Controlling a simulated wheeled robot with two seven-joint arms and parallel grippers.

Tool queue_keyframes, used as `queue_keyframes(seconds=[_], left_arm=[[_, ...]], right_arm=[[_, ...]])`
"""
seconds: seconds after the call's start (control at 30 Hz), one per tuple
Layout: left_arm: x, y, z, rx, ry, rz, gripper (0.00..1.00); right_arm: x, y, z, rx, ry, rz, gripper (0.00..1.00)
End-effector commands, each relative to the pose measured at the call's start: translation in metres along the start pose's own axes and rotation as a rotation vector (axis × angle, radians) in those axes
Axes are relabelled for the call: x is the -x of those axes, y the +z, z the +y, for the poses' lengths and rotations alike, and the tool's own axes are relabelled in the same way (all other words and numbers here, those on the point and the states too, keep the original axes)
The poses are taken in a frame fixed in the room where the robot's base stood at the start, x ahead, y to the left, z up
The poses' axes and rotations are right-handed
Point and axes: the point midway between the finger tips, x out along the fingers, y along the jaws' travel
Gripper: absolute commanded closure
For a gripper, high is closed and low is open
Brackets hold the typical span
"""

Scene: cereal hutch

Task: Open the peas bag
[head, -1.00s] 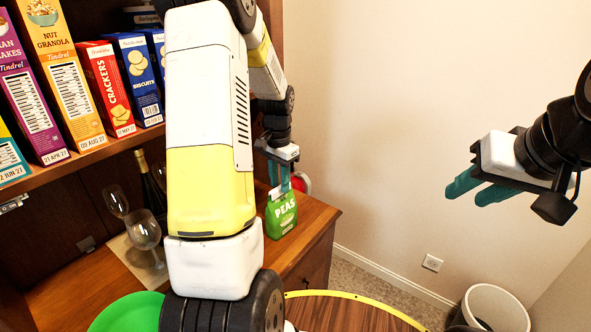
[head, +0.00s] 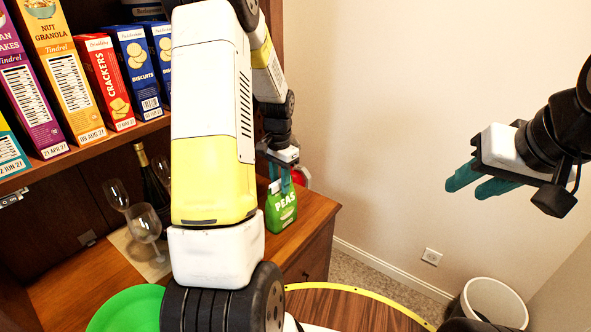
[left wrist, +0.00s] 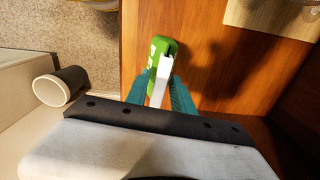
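The green peas bag (head: 281,208) stands upright on the wooden counter, with its "PEAS" label showing in the head view. My left gripper (head: 280,180) points down at the bag's top. In the left wrist view the bag (left wrist: 164,47) shows as green with a white strip running between the two teal fingers of my left gripper (left wrist: 158,82). The fingers lie close on both sides of the strip; whether they press on it is unclear. My right gripper (head: 478,183) is held in the air at the right, empty, with a gap between its fingers.
Wine glasses (head: 144,223) and a dark bottle (head: 154,186) stand left of my arm. A green plate (head: 125,311) is in front. Food boxes (head: 104,82) line the shelf. A white bin (head: 493,302) stands at right.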

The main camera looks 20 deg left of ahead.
Motion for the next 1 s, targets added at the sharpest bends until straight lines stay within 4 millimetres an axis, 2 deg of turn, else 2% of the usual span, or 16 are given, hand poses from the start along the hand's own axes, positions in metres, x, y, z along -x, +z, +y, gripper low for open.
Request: queue_keyframes(seconds=[0.23, 0.37, 0.4, 0.63, 1.0], left_arm=[[0.0, 0.0, 0.0, 0.0, 0.0, 0.0, 0.73], [0.0, 0.0, 0.0, 0.0, 0.0, 0.0, 0.98], [0.0, 0.0, 0.0, 0.0, 0.0, 0.0, 1.0], [0.003, 0.0, 0.0, 0.0, -0.001, 0.001, 1.0], [0.021, -0.001, 0.0, -0.001, -0.001, 0.002, 1.0]], right_arm=[[0.0, 0.0, 0.0, 0.0, 0.0, 0.0, 0.64], [0.0, 0.0, 0.0, 0.0, 0.0, 0.0, 0.64], [0.0, 0.0, 0.0, 0.0, 0.0, 0.0, 0.64], [0.0, 0.0, 0.0, 0.0, 0.0, 0.0, 0.64], [0.0, 0.0, 0.0, 0.0, 0.0, 0.0, 0.64]])
